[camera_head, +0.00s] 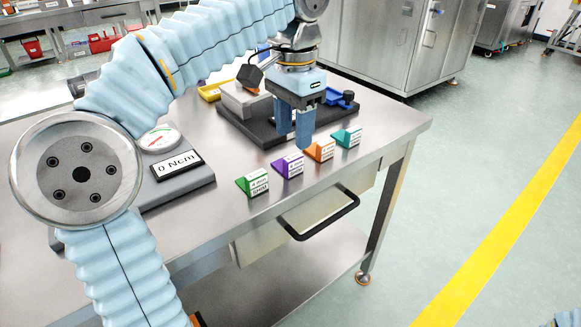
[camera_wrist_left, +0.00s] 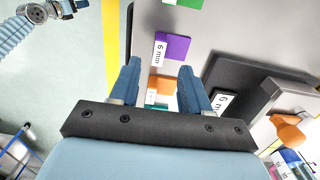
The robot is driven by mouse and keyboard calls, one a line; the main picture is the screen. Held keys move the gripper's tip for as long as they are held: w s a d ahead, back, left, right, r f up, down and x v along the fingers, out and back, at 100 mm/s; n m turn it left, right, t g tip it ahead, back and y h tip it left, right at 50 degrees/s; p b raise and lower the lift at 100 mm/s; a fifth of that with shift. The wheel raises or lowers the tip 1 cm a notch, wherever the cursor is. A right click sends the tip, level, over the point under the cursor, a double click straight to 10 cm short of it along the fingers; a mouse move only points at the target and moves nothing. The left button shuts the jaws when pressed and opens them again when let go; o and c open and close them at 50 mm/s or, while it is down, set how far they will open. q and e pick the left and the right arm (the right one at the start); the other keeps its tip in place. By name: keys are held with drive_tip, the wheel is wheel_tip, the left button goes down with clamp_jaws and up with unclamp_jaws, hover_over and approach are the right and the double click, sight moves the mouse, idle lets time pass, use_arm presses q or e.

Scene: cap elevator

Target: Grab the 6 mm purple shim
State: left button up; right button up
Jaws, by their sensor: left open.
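The purple shim (camera_head: 288,165) is a small wedge with a white label, standing on the metal table near its front edge, between the green shim (camera_head: 252,184) and the orange shim (camera_head: 320,150). In the left wrist view, the purple shim (camera_wrist_left: 173,48) has a label reading 6 mm and lies just beyond my fingertips. My left gripper (camera_head: 294,138) points down above the row, fingers apart and empty. In the left wrist view, my left gripper (camera_wrist_left: 159,68) has the orange shim (camera_wrist_left: 161,84) showing between its fingers. My right gripper is out of view.
The teal shim (camera_head: 347,136) ends the row on the right. A dark base plate (camera_head: 262,131) with a grey block lies behind the shims. A gauge device with a 0 Ncm display (camera_head: 177,164) is at the left. A drawer handle (camera_head: 322,221) sticks out below the edge.

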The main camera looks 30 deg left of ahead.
sight(294, 157)
use_arm(q)
wheel_tip(294, 157, down, 6)
drive_tip(key=shift+s+f+b, duration=0.1)
drive_tip(key=shift+f+b, duration=0.15)
drive_tip(key=shift+b, duration=0.35)
clamp_jaws()
